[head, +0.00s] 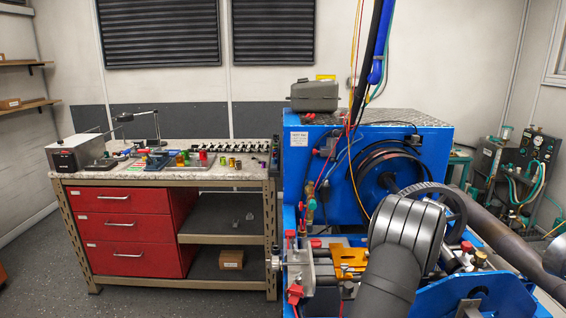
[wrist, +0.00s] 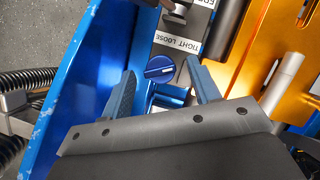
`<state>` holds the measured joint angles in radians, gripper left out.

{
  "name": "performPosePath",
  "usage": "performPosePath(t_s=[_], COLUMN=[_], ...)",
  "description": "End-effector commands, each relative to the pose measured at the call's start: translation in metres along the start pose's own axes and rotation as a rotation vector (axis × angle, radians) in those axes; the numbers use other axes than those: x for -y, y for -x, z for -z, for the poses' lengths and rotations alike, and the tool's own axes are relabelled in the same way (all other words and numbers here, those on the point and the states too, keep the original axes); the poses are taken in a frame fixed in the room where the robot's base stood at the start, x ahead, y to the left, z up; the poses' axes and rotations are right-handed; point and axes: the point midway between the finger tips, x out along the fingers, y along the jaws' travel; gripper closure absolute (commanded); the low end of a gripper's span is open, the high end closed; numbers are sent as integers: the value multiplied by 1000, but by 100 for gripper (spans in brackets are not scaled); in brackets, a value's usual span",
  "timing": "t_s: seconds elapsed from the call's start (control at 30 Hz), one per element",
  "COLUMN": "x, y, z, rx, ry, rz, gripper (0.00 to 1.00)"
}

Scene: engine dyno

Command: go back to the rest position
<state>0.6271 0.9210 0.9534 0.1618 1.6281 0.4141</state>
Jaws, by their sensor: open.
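My gripper (wrist: 164,80) shows in the wrist view with its two blue-grey fingers apart and nothing held between them. A round blue knob (wrist: 159,68) with a white line lies just beyond the gap between the fingertips. I cannot tell how far the fingertips are from it. A label reading TIGHT LOOSE (wrist: 175,42) sits beside the knob on a grey plate. In the head view my arm is at the lower right over the blue dyno frame (head: 330,180), and I cannot make out the fingers there.
A blue curved panel (wrist: 75,80) stands close on the left in the wrist view, and an orange plate (wrist: 260,50) on the right. The head view shows an orange bracket (head: 348,258), hanging hoses (head: 378,45) and a workbench (head: 165,178) with small parts at left.

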Motion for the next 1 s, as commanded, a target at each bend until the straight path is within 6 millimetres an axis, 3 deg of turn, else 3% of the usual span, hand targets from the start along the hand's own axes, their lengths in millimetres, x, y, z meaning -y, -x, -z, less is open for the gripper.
performPosePath(t_s=[0.3,0.67,1.0], x=[0,0,0], y=[66,113,75], z=[1,0,0], rx=[-6,-4,0], ry=[-2,-2,-1], rz=[4,3,1], gripper=[44,44,44])
